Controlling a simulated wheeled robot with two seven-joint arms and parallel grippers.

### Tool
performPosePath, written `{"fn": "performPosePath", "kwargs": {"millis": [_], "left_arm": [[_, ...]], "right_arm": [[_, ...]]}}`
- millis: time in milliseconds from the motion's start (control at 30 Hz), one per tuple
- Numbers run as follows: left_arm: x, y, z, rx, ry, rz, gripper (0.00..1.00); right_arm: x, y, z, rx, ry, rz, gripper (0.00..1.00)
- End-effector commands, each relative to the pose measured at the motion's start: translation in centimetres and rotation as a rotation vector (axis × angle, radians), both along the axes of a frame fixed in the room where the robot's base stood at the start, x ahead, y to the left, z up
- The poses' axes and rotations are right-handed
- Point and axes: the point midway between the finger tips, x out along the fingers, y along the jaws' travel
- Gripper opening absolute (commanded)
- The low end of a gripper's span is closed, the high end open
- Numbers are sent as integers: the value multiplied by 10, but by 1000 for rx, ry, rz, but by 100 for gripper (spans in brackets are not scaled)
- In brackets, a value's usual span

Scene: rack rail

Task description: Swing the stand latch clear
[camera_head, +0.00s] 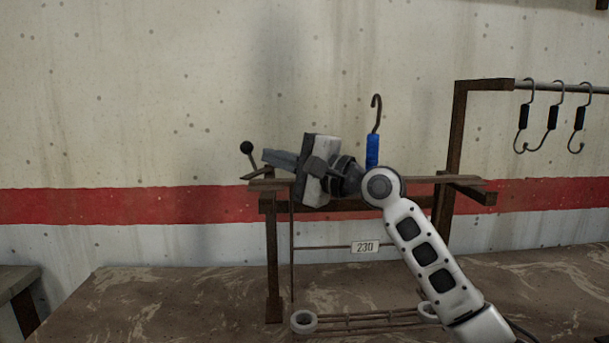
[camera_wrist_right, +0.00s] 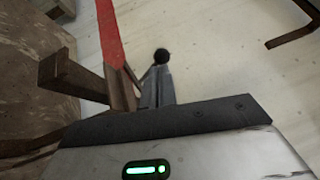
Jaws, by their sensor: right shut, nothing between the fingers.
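The stand (camera_head: 272,255) is a brown frame on the table with a flat top bar. The latch, a thin lever with a black ball knob (camera_head: 246,147), rises at the stand's left end and leans left. The knob also shows in the wrist view (camera_wrist_right: 162,56), just beyond my fingertips. My right gripper (camera_head: 268,156) is shut and empty, pointing left above the bar, its tips just right of the lever. I cannot tell whether they touch it. A hook with a blue sleeve (camera_head: 372,150) stands upright behind my right wrist; its lower end is hidden. My left gripper is out of view.
A rail (camera_head: 560,86) on a brown post at the right carries several black-sleeved hooks (camera_head: 552,116). A tag reading 230 (camera_head: 365,247) hangs on the stand's lower wire. White rings (camera_head: 303,321) lie at the table's front. The table (camera_head: 170,290) is clear at the left.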

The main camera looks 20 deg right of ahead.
Motion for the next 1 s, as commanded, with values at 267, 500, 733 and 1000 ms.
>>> {"fn": "performPosePath", "kwargs": {"millis": [267, 500, 733, 1000], "left_arm": [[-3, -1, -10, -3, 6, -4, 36], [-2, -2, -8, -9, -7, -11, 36], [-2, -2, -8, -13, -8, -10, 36], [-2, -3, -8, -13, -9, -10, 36]], "right_arm": [[-55, -19, -13, -4, -2, 5, 0], [-91, -27, -17, -1, -1, 5, 0], [-101, -29, -16, -1, 0, 5, 0], [-101, -29, -16, -1, 0, 5, 0]]}}
